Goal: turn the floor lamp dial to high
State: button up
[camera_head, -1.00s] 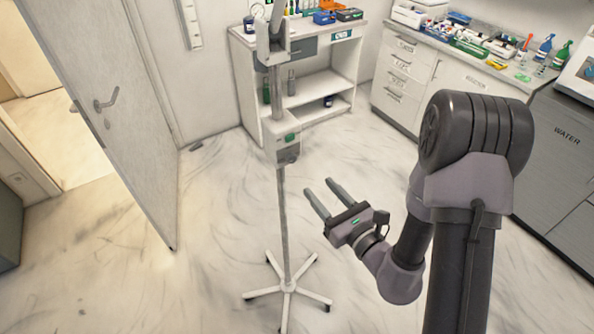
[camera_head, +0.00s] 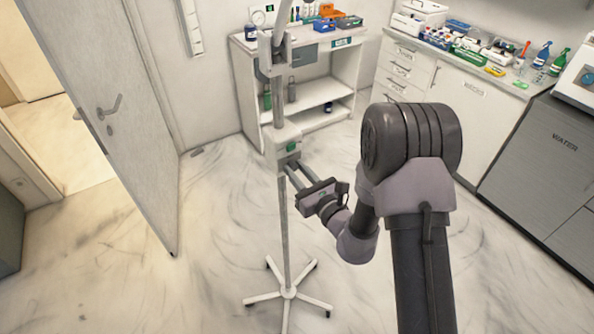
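The floor lamp's grey-white pole (camera_head: 285,232) stands upright on a white star-shaped foot (camera_head: 289,291). I cannot tell whether the fingers touch or grip the dial.
A white shelf unit (camera_head: 316,92) with bottles stands behind the lamp. A white counter (camera_head: 457,100) with supplies and a grey water cabinet (camera_head: 550,140) are at right. A door (camera_head: 110,110) stands open at left. The floor around the foot is clear.

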grip_shut()
